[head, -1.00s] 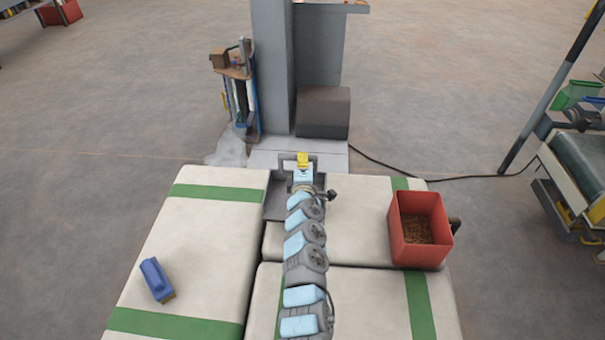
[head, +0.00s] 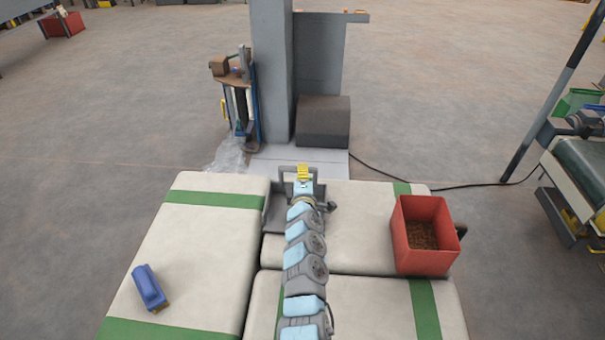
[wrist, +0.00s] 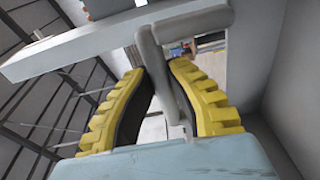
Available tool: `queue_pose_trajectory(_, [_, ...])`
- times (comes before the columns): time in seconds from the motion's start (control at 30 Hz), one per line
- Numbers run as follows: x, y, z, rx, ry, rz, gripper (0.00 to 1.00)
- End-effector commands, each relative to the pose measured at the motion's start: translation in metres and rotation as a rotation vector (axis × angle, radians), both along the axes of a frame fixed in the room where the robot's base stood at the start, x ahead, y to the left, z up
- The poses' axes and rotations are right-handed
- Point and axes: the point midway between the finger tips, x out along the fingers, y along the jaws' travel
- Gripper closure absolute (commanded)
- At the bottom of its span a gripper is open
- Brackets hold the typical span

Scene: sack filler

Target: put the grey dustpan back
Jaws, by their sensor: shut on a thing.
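The grey dustpan (head: 276,215) is at the far edge of the sacks in the head view, partly hidden by my arm. My gripper (head: 303,172) is at the far end of my arm. In the wrist view, the yellow-padded fingers of my gripper (wrist: 177,105) are closed around a grey bar, the dustpan's handle (wrist: 173,75). I cannot tell whether the pan touches the sacks or hangs just above them.
White sacks (head: 215,235) with green stripes fill the foreground. A red bin (head: 425,262) stands on them at right and a blue-handled brush (head: 149,285) lies at left. A grey column (head: 272,75) rises beyond, with a tool stand (head: 238,105) to its left.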

Motion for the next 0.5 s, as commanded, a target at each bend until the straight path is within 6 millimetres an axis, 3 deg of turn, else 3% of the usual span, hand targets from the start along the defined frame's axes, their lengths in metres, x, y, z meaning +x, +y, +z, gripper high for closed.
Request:
queue_pose_trajectory(0.03, [0.0001, 0.0002, -0.0025, 0.0, -0.001, 0.0, 1.0])
queue_pose_trajectory(0.07, [0.0, 0.0002, -0.0025, 0.0, 0.0, 0.0, 0.81])
queue_pose_trajectory(0.13, [0.0001, 0.0003, -0.0014, 0.0, 0.0, 0.0, 0.64])
queue_pose_trajectory(0.5, [-0.0001, 0.0001, 0.0016, 0.0, 0.0, 0.0, 0.64])
